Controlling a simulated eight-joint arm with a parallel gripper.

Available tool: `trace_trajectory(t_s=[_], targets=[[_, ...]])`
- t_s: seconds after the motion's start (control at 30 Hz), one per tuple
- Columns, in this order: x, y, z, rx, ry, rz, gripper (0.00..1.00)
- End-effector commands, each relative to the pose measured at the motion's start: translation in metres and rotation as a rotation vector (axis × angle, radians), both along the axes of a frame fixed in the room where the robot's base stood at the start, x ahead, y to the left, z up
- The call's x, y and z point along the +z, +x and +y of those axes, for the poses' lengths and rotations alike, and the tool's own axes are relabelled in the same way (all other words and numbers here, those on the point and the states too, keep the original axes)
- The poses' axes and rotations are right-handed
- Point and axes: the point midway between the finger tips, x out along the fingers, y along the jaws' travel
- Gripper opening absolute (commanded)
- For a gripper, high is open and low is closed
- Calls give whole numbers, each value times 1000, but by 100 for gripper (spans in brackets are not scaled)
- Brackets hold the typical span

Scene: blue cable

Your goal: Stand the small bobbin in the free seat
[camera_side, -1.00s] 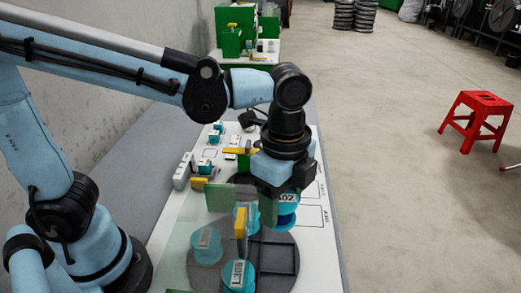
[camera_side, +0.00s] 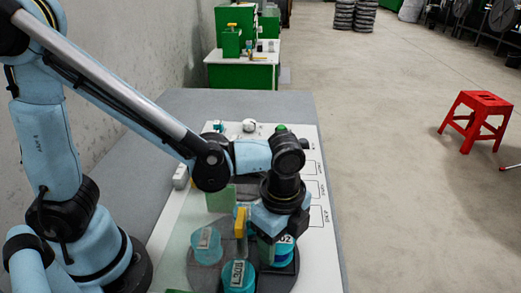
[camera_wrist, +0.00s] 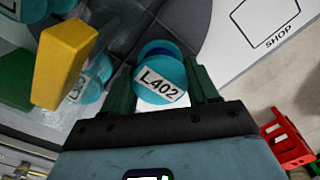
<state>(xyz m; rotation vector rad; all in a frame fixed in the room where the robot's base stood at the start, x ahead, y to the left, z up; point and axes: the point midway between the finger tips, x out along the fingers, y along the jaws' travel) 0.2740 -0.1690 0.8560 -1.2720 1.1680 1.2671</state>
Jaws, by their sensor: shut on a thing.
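My gripper (camera_side: 277,228) is shut on a small teal bobbin (camera_side: 285,247) with a blue core. In the wrist view its white label reads L402 (camera_wrist: 160,86), and it sits between the two dark green fingers (camera_wrist: 162,70). The bobbin is low over the right part of the dark round plate (camera_side: 276,284). I cannot tell whether it touches the plate. Two other teal bobbins stand on the plate, one at the left (camera_side: 207,243) and one at the front (camera_side: 237,276). The seat under the held bobbin is mostly hidden.
A yellow upright block (camera_side: 241,222) stands close to my gripper's left, and looms large in the wrist view (camera_wrist: 63,62). A green panel (camera_side: 221,199) is behind it. The white board (camera_side: 325,222) right of the plate is clear. A red stool (camera_side: 476,118) stands away on the floor.

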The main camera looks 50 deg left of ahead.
Motion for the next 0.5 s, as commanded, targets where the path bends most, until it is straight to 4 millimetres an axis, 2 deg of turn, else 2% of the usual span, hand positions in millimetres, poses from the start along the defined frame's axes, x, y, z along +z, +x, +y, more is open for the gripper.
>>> trace_trajectory(t_s=[0.1,0.5], targets=[[-7,0,0,0,0,0,23],[-11,0,0,0,0,0,23]])
